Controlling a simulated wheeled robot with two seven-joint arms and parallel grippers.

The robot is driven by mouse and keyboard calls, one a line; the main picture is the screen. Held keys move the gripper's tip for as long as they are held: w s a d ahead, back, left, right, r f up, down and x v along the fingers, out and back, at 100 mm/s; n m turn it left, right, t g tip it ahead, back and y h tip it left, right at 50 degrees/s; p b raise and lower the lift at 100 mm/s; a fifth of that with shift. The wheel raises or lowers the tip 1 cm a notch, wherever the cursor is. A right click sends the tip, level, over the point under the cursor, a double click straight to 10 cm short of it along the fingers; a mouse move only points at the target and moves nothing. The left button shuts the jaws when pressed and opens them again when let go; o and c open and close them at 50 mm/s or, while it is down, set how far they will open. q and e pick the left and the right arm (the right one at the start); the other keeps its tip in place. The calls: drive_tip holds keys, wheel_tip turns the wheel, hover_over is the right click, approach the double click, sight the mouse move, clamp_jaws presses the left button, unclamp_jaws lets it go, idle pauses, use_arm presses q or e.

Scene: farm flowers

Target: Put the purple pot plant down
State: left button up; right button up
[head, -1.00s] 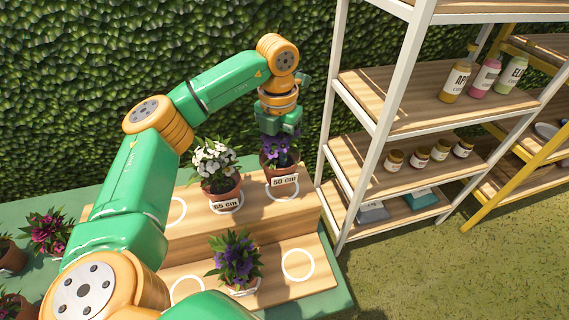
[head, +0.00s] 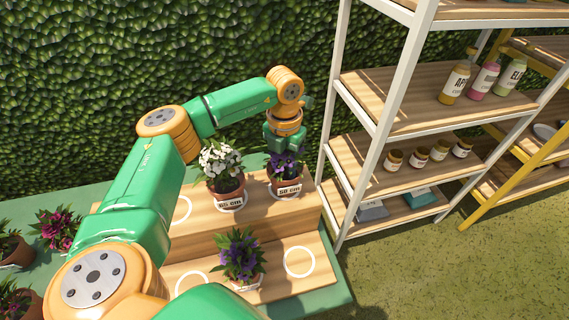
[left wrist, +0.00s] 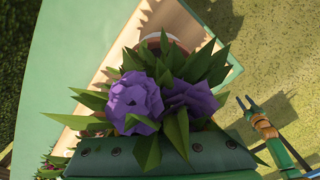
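The purple pot plant (head: 285,165), in a brown pot with a "50 cm" label, is at the right end of the upper wooden step. My left gripper (head: 285,148) is above it, pointing down, shut on the plant; leaves and flowers hide the fingertips. The pot's base is on or just above a white ring; I cannot tell which. In the left wrist view the purple flowers (left wrist: 150,100) fill the middle and cover most of the pot. My right gripper (left wrist: 246,104) shows small at the right of that view, its two fingers apart and empty.
A white-flowered pot (head: 219,165) labelled "65 cm" stands close on the left. Another purple-flowered pot (head: 239,257) is on the lower step, beside an empty white ring (head: 300,262). A white-framed shelf (head: 372,132) rises at the right. A leafy hedge (head: 90,90) stands behind.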

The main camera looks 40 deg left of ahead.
use_arm(q)
drive_tip(key=shift+r, duration=0.2)
drive_tip(key=shift+w+r, duration=0.1)
drive_tip(key=shift+r, duration=0.3)
wheel_tip(320, 180, up, 6)
drive_tip(key=shift+r+b, duration=0.25)
drive_tip(key=shift+b, duration=0.7)
wheel_tip(320, 180, up, 5)
drive_tip(key=shift+f+p, duration=0.2)
drive_tip(key=shift+p, duration=0.15)
